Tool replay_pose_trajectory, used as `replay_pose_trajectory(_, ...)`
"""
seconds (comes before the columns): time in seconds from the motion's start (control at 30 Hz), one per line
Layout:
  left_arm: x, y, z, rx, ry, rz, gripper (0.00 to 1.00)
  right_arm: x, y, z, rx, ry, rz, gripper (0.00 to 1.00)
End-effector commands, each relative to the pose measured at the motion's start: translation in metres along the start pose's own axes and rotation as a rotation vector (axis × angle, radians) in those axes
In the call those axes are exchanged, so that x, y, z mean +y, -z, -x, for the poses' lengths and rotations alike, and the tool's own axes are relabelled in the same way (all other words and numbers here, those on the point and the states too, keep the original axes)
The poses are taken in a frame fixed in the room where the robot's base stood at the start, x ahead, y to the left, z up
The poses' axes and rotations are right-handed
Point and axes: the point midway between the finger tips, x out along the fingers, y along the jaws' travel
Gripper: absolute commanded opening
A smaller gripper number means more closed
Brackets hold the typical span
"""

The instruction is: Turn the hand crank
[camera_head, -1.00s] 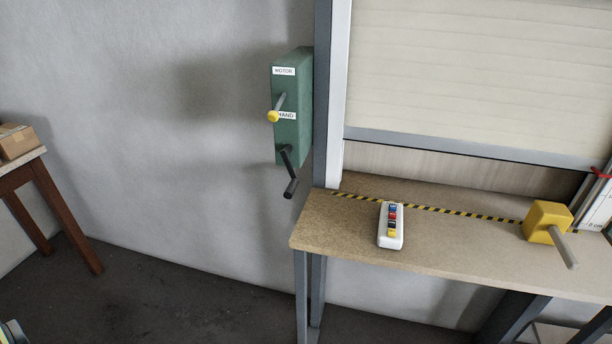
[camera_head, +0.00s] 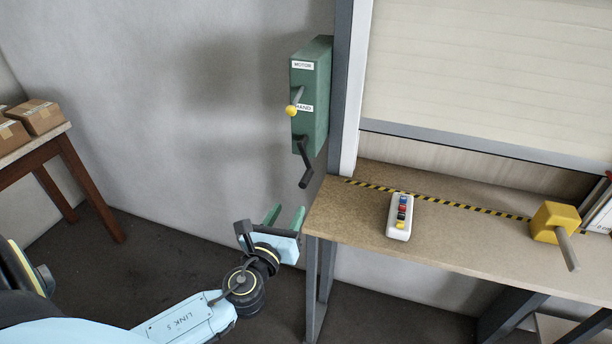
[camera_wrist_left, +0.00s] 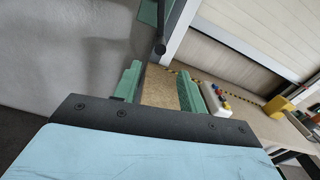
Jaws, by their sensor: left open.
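The hand crank (camera_head: 304,160) is a black cranked handle at the foot of the green box (camera_head: 311,95) on the wall post. Its grip hangs down; the crank's lower end (camera_wrist_left: 160,48) also shows in the left wrist view. The box has MOTOR and HAND labels and a lever with a yellow knob (camera_head: 291,110), which points at the HAND label. My left gripper (camera_head: 285,215) is open and empty, below and slightly left of the crank, apart from it. Its green fingers (camera_wrist_left: 158,82) show apart in the wrist view. My right gripper is not in view.
A bench (camera_head: 440,235) stands right of my left gripper, its left corner close by. On it are a white button box (camera_head: 399,217) and a yellow block with a grey handle (camera_head: 553,224). A shutter (camera_head: 480,80) hangs behind. A wooden table (camera_head: 45,150) with cartons is at left.

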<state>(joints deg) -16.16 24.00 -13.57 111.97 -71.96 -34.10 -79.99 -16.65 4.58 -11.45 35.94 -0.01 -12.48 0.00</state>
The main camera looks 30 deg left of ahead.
Motion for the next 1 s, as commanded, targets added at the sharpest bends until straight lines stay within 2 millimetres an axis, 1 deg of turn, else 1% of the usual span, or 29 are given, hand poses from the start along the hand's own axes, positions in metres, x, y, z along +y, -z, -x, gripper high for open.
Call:
replay_pose_trajectory(0.03,-0.001,-0.003,-0.004,-0.008,0.002,-0.007,0.41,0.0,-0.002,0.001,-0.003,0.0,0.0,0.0)
replay_pose_trajectory(0.17,-0.001,-0.004,-0.02,-0.009,0.002,-0.007,0.41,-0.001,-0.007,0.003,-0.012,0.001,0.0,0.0)
replay_pose_trajectory(0.3,-0.001,-0.004,-0.047,-0.009,0.0,-0.006,0.41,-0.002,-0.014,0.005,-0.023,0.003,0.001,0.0)
replay_pose_trajectory(0.5,-0.001,-0.003,-0.088,-0.007,0.001,-0.004,0.41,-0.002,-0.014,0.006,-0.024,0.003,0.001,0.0)
replay_pose_trajectory(0.6,-0.001,-0.003,-0.105,-0.006,0.0,-0.004,0.41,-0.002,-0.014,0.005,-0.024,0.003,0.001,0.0)
replay_pose_trajectory(0.7,-0.001,-0.002,-0.118,-0.005,0.001,-0.003,0.41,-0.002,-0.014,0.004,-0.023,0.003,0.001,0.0)
replay_pose_trajectory(0.8,-0.001,-0.002,-0.126,-0.004,0.001,-0.003,0.41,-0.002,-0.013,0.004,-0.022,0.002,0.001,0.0)
replay_pose_trajectory(1.0,-0.001,-0.002,-0.132,-0.003,0.002,-0.003,0.41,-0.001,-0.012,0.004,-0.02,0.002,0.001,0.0)
